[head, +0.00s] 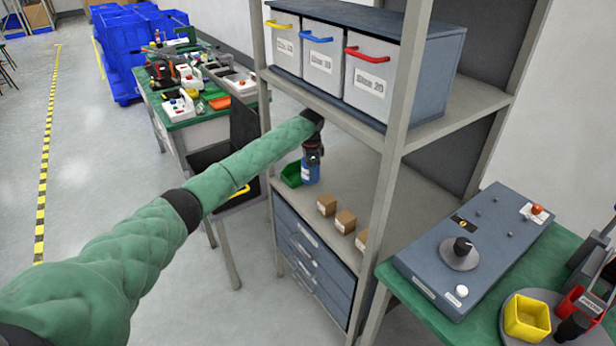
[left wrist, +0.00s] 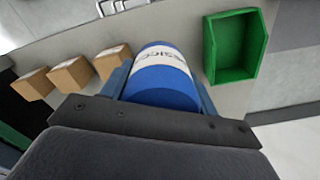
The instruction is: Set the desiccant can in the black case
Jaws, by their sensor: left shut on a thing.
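The desiccant can (head: 310,172) is blue with a white label and is near the left end of the rack's middle shelf. It also shows in the left wrist view (left wrist: 162,78), between the fingers. My left gripper (head: 313,155) is shut on the can from above. I cannot tell whether the can touches the shelf. The black case (head: 246,132) stands open left of the rack, lid raised, with a yellow handle at its front. My green arm passes in front of it and hides part of its inside. My right gripper is not in view.
A green open bin (head: 291,174) stands beside the can. Small cardboard boxes (head: 345,221) line the shelf front to the right. A rack post (head: 385,180) and the upper shelf with handled bins (head: 372,78) bound the space. A grey console (head: 475,245) is at the right.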

